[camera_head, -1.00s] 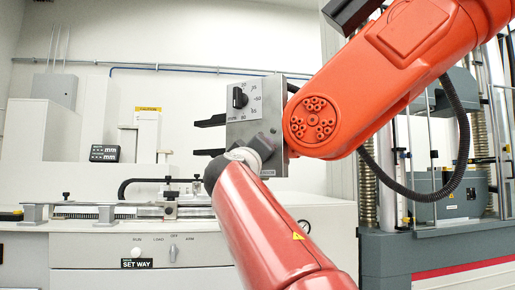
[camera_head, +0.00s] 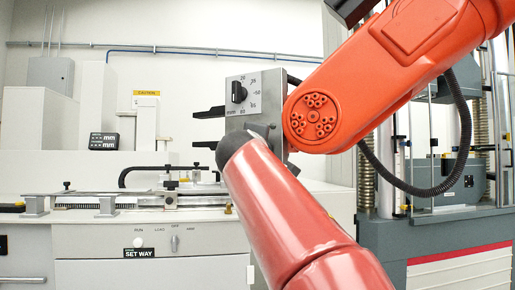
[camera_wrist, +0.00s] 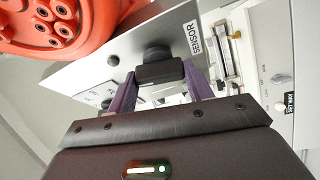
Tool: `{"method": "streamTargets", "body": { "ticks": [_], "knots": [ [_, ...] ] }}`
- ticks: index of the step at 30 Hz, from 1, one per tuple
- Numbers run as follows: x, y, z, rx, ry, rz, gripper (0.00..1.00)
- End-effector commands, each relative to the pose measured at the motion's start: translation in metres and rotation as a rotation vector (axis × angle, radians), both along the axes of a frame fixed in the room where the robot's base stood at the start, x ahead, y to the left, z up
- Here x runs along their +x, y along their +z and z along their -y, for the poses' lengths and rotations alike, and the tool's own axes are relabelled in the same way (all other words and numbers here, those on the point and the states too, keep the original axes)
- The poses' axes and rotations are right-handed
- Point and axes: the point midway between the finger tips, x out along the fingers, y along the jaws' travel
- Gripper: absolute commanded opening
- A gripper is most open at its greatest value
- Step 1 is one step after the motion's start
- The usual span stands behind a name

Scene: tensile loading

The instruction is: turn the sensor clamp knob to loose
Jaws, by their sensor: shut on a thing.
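The sensor clamp knob (camera_wrist: 160,72) is a black bar-shaped knob on a pale plate marked SENSOR (camera_wrist: 192,38) in the wrist view. My gripper (camera_wrist: 160,82) has its two purple fingers on either side of the knob's bar, shut on it. The bar lies roughly level across that view. In the head view, the grey box (camera_head: 268,98) carries a round black dial (camera_head: 238,92) with a mm scale on its upper face. The lower part of the box, with the gripped knob and my fingers, is mostly hidden behind my red arm.
Two black prongs (camera_head: 209,113) stick out left from the box. A long bench (camera_head: 90,240) with a rail and a SET WAY label (camera_head: 139,252) stands at the left. A grey testing machine (camera_head: 435,240) stands at the right. My orange arm link runs close beside the box.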

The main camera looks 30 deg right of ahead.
Motion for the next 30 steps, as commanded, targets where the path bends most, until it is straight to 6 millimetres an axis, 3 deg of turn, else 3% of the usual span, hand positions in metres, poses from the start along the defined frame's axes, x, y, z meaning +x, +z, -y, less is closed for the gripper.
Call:
{"method": "streamTargets", "body": {
  "ticks": [12, 13, 18, 26, 30],
  "knots": [
    [0.0, -0.001, 0.0, -0.004, -0.001, -0.008, 0.28],
    [0.0, -0.001, 0.0, -0.004, -0.001, -0.008, 0.52],
    [0.0, -0.001, 0.0, -0.004, -0.001, -0.008, 0.73],
    [-0.001, 0.0, 0.0, -0.004, -0.001, -0.006, 0.73],
    [-0.01, -0.002, -0.007, -0.004, 0.001, -0.005, 0.73]
  ]
}}
